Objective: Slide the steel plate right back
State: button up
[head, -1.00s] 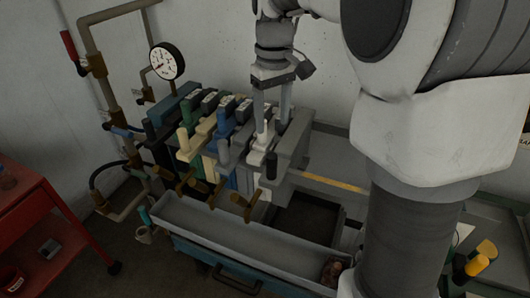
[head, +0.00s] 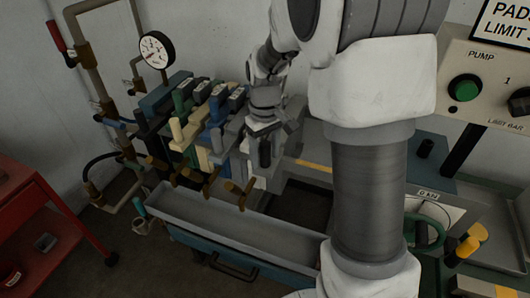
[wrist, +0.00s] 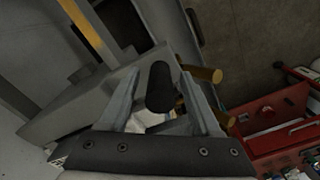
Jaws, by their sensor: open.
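The steel plate (head: 281,160) is a thick grey plate at the right end of a row of upright plates. A black handle (head: 265,152) stands up at its front end. My gripper (head: 264,134) is above this handle, pointing down. In the wrist view the black handle (wrist: 160,88) shows between the two open fingers of my gripper (wrist: 162,82), with a gap on the left. Contact on the right finger is unclear. The grey steel plate (wrist: 85,108) lies behind the fingers there. My arm hides part of the plate's back end in the head view.
Green, cream and blue plates (head: 205,130) stand close to the left, with brass handles in front. A long grey trough (head: 215,228) runs along the front. A dark opening (head: 303,203) lies right of the plate. A red cart (head: 40,215) is far left.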

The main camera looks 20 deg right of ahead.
grip_shut()
dwell(1.4)
